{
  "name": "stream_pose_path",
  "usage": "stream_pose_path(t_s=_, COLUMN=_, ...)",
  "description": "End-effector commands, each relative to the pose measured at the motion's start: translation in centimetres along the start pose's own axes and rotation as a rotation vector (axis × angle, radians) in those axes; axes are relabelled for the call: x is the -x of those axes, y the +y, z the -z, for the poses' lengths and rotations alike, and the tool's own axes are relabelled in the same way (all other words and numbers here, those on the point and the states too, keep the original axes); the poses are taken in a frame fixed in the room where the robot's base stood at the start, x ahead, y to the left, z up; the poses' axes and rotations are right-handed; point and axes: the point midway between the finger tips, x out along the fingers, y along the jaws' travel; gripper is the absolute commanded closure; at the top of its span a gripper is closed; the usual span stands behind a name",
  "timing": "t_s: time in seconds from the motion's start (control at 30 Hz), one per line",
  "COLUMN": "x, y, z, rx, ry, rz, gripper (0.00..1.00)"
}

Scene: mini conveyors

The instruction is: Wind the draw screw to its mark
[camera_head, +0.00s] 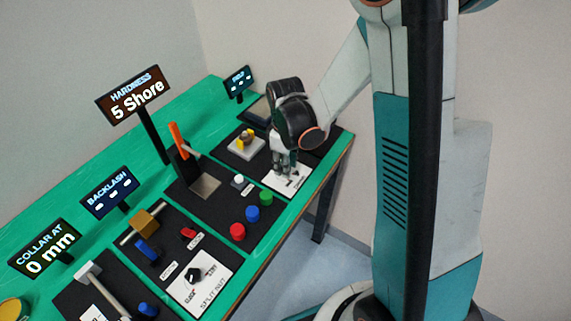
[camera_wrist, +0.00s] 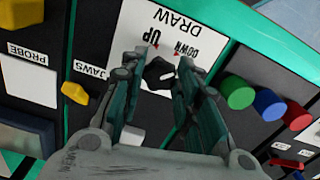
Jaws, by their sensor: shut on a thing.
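A white plate lettered DRAW, UP and DOWN (camera_wrist: 140,27) lies on the black panel, with a dark knob (camera_wrist: 158,73) on it. In the wrist view, my gripper (camera_wrist: 159,78) has its two teal fingers on either side of this knob, shut on it. In the head view, my gripper (camera_head: 284,165) points down over the white DRAW plate (camera_head: 293,182) near the table's right edge, and it hides the knob. A yellow piece (camera_head: 247,138) on a pale block is just left of my gripper. I cannot tell which part is the draw screw itself.
Green, blue and red buttons (camera_head: 252,213) stand in front of the gripper. An orange lever (camera_head: 179,139) and a HARDNESS sign (camera_head: 134,97) reading 5 Shore rise to the left. A yellow JAWS switch (camera_wrist: 75,93) is near the plate. The COLLAR sign (camera_head: 45,249) reads 0 mm.

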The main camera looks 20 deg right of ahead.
Motion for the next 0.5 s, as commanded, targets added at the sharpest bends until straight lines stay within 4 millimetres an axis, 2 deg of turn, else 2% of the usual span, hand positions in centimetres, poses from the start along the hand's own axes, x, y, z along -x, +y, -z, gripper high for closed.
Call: stream_pose_path(t_s=0.5, x=-0.03, y=-0.12, z=0.03, rx=-0.319, ry=0.000, rz=0.000, gripper=0.94)
